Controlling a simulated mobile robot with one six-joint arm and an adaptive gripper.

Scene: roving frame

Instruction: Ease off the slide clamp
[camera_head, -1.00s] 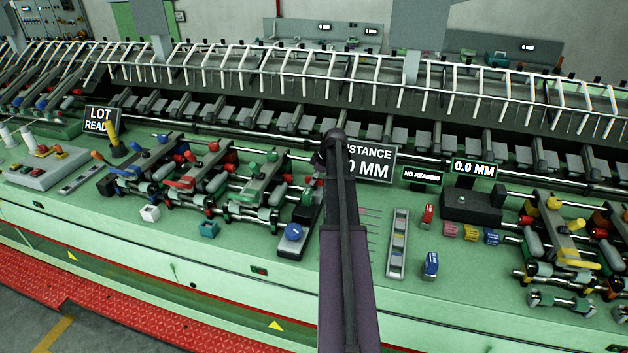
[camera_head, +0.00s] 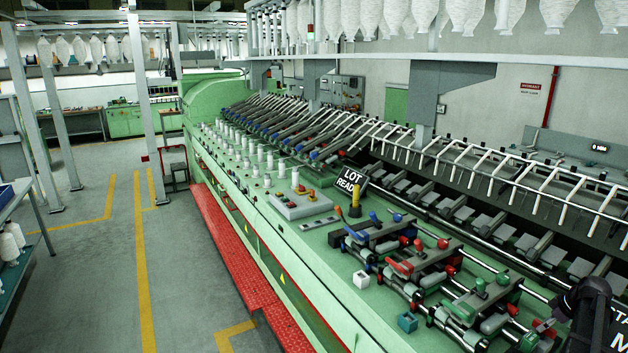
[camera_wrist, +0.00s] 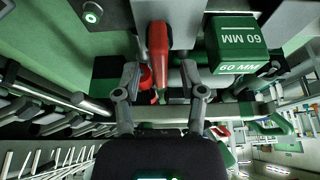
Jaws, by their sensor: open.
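In the wrist view my gripper (camera_wrist: 163,80) is open, its two fingers apart. A red lever (camera_wrist: 157,48) points down between and just beyond the fingertips; I cannot tell whether they touch it. A smaller red knob (camera_wrist: 146,77) is beside the left finger. A green block marked 60 MM (camera_wrist: 240,45) is to the right. No label names the slide clamp, so I cannot tell for sure which part it is. In the head view, clamp units with blue (camera_head: 354,236), red (camera_head: 400,266) and green (camera_head: 481,286) levers stand on the bench. My gripper's fingers are not visible there.
A green machine bench (camera_head: 300,245) runs away to the upper left, with a grey button box (camera_head: 300,205), a LOT READY sign (camera_head: 350,183), a white cube (camera_head: 361,279) and a teal cube (camera_head: 407,322) on it. Grey floor (camera_head: 100,270) on the left is open.

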